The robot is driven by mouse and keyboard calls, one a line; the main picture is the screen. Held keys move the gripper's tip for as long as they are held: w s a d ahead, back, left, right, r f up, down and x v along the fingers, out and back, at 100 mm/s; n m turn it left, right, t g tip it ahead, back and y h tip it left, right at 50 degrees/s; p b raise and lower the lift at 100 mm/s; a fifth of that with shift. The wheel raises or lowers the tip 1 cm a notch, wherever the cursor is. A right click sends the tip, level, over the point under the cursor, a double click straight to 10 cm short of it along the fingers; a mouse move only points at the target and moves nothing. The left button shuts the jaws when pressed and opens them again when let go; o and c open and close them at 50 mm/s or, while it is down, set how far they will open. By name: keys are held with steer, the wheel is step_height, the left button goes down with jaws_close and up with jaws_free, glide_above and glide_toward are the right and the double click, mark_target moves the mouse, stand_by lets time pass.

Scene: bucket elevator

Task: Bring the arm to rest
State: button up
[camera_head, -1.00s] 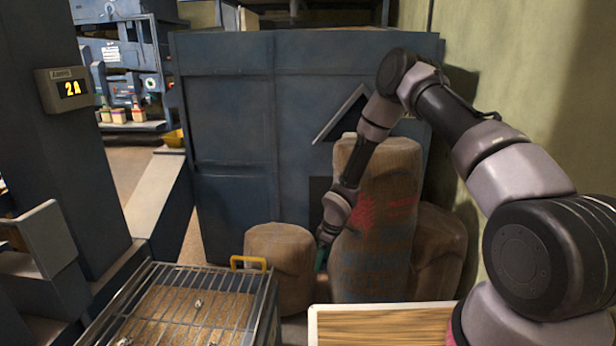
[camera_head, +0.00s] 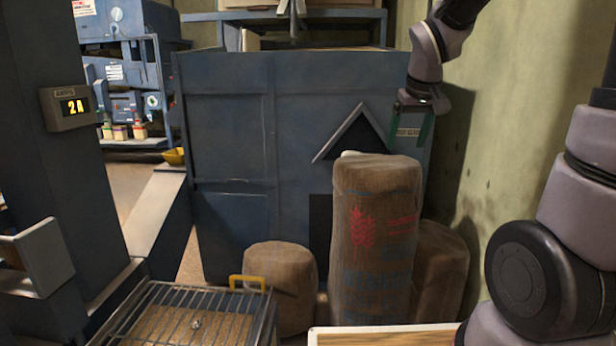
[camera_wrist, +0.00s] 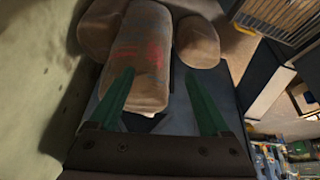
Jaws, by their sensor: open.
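My gripper (camera_head: 410,128) is raised at the upper right of the head view, in front of the blue metal housing (camera_head: 230,120) and above the tall sack. Its green fingers point down. In the wrist view my gripper (camera_wrist: 160,100) shows two green fingers spread wide apart with nothing held between them. The tall brown sack (camera_head: 372,240) with a red wheat print stands below it, and this sack (camera_wrist: 140,50) also shows beyond the fingers in the wrist view. My arm is bent up along the right side, with its elbow above the picture edge.
A shorter sack (camera_head: 280,285) and another sack (camera_head: 440,270) flank the tall one. A metal grate (camera_head: 190,310) with a yellow handle (camera_head: 247,281) lies at lower left. The wall (camera_head: 520,120) is close at right.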

steer(key=s+r+m+t+y, duration=0.1)
steer(key=s+r, duration=0.3)
steer(key=s, duration=0.4)
steer(key=s+d+r+m+t+y, duration=0.1)
steer(key=s+r+m, duration=0.3)
steer(key=s, duration=0.5)
steer(key=shift+s+d, duration=0.15)
steer(key=shift+d, duration=0.05)
steer(key=shift+r, duration=0.1)
stand_by(6.0)
